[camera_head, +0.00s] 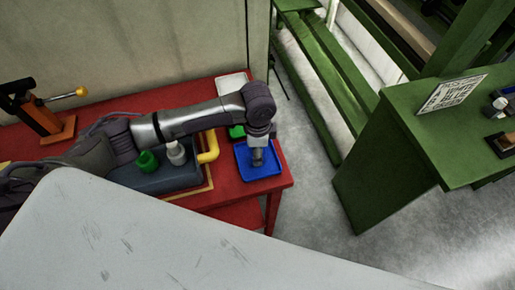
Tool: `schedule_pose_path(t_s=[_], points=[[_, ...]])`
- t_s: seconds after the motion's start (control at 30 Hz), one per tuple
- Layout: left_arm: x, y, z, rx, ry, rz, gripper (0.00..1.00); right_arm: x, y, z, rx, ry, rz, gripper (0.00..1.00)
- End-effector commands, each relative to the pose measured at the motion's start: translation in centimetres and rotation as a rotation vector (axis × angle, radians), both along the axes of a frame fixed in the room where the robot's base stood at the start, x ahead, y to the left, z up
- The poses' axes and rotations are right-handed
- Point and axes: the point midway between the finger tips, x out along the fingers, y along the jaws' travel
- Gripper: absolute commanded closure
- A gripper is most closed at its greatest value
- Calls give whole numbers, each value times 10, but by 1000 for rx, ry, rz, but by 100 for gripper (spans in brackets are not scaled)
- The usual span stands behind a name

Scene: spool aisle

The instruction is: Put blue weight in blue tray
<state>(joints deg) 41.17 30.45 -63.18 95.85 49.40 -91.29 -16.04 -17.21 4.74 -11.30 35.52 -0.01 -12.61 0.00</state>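The blue tray (270,171) lies near the right end of the red table. My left arm reaches in from the left, and its gripper (258,163) points down over the tray. The wrist hides part of the tray, and the fingertips are too small to tell whether they are open or shut. I cannot make out the blue weight; it may be hidden at or under the gripper. My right gripper is not in view.
A green weight (146,162) and a white weight (176,153) stand on a dark block (160,182). A yellow bent bar (211,148) is beside it. A green bench (400,150) stands right.

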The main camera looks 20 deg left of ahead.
Motion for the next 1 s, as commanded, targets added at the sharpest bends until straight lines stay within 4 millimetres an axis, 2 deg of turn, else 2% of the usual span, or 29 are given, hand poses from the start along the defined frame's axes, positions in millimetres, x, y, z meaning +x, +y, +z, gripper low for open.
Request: schedule_pose_path(t_s=[0.13, 0.17, 0.3, 0.67, 0.83, 1.0], points=[[0, 0, -2, -1, 0, 0, 89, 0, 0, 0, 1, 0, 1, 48], [0, 0, -2, 0, 0, 0, 39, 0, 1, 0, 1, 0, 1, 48], [0, 0, -2, 0, 0, 0, 18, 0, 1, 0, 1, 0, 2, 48], [0, 0, 2, 0, -1, 0, 18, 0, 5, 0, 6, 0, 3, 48], [1, 0, 24, -2, -5, -2, 18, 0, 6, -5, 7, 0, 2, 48], [2, -1, 62, -3, -6, -1, 18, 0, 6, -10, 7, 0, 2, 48]])
